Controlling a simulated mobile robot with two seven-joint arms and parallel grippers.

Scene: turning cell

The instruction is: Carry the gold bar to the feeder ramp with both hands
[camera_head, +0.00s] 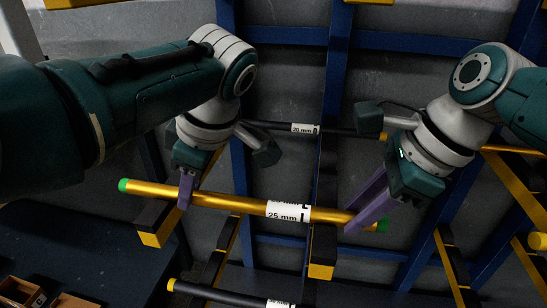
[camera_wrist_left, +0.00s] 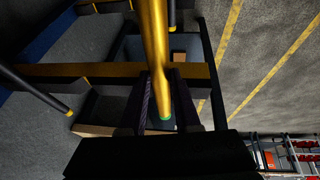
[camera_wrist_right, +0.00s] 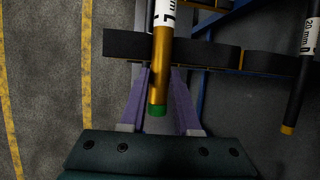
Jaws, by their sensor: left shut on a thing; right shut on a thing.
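The gold bar (camera_head: 235,202) has green end caps and a white "25 mm" label. It lies crosswise in front of the rack in the head view, its right end slightly lower in the picture. My left gripper (camera_head: 186,192) is shut on it near its left end. My right gripper (camera_head: 366,212) is shut on it near its right end. The bar also shows in the left wrist view (camera_wrist_left: 155,50) and in the right wrist view (camera_wrist_right: 158,75), its green end between the fingers. I cannot tell whether it touches the rack arms. I cannot make out the feeder ramp.
Black rack arms with yellow ends (camera_head: 322,270) stick out close to the bar. A black "20 mm" bar (camera_head: 275,126) lies behind, and another black bar (camera_head: 225,294) lies below. Blue rack posts (camera_head: 335,80) stand behind. A dark surface with wooden bins (camera_head: 20,288) is at lower left.

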